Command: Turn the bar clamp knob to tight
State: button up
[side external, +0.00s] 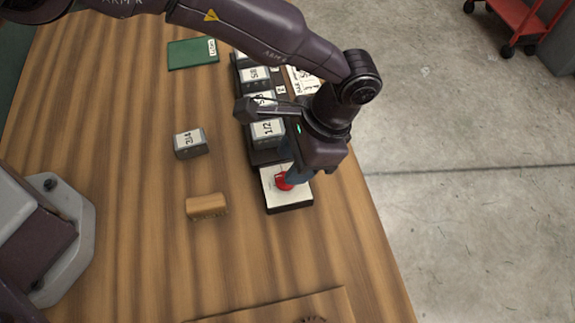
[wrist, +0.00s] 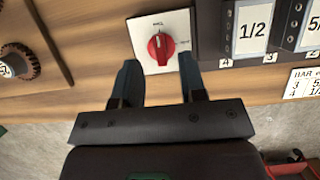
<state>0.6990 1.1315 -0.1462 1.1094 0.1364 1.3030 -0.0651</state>
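The bar clamp knob is a red round knob (side external: 282,183) on a white-topped dark box (side external: 289,201) near the table's right edge. In the wrist view the knob (wrist: 161,47) sits on its white plate (wrist: 181,22), with its grip ridge pointing roughly to the top of the picture, toward small lettering too small to read for sure. My gripper (wrist: 159,68) is open, its two blue-grey fingers apart on either side of the knob's near side. I see no finger contact. In the side view my gripper (side external: 294,179) is low over the box and partly hides it.
A dark rack (side external: 266,157) of labelled bins stands beside the box. A grey block marked 3/4 (side external: 190,145), a tan block (side external: 207,205) and a green book (side external: 193,53) lie to the left. A wooden board (side external: 270,309) lies at the front. Table between is clear.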

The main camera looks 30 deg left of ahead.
aim_at(280, 184)
jog(key=shift+x, duration=1.55)
jog(key=shift+c, duration=0.2)
grip_shut()
